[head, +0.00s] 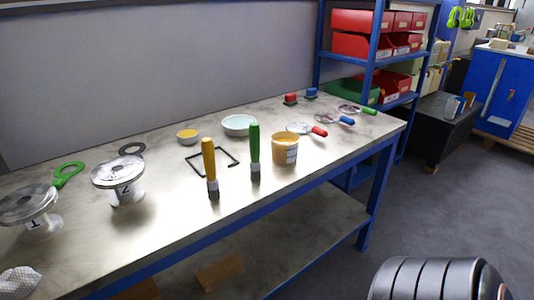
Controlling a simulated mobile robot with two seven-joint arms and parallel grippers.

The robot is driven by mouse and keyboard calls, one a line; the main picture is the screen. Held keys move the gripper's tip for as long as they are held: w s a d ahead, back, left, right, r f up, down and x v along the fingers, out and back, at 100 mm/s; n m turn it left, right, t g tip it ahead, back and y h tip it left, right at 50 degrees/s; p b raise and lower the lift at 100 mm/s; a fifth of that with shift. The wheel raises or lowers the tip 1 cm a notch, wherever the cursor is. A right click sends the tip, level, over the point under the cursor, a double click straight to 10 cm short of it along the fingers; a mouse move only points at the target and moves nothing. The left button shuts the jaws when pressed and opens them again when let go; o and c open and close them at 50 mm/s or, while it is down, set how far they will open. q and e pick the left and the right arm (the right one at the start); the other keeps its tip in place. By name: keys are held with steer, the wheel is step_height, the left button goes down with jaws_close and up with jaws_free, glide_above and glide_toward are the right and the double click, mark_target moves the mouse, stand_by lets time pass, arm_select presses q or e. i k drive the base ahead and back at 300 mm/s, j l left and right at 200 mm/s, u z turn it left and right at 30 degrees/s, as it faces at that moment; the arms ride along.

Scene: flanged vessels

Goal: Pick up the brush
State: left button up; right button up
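Two brush-like tools stand upright on the workbench (330,160) near its front edge, handles up. One has a yellow handle (208,160) and a dark lower end. The other has a green handle (254,142) and a dark lower end, and stands to the right of the yellow one. Their small lower ends make it hard to tell whether both are brushes. They stand apart, with bare bench between them. Neither of my grippers is in view.
A black square frame (212,160), a white bowl (238,125) and a small yellow dish (188,136) lie behind. Flanged vessels (118,178) (30,207) stand left. A blue shelf rack (366,60) stands beyond.

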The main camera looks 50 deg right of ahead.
mark_target(208, 149)
steer(key=i+l+z, duration=0.2)
steer(key=z, duration=0.25)
steer(key=i+l+z, duration=0.3)
steer(key=z, duration=0.15)
steer(key=i+l, duration=0.2)
steer(key=i, duration=0.2)
steer(key=u, duration=1)
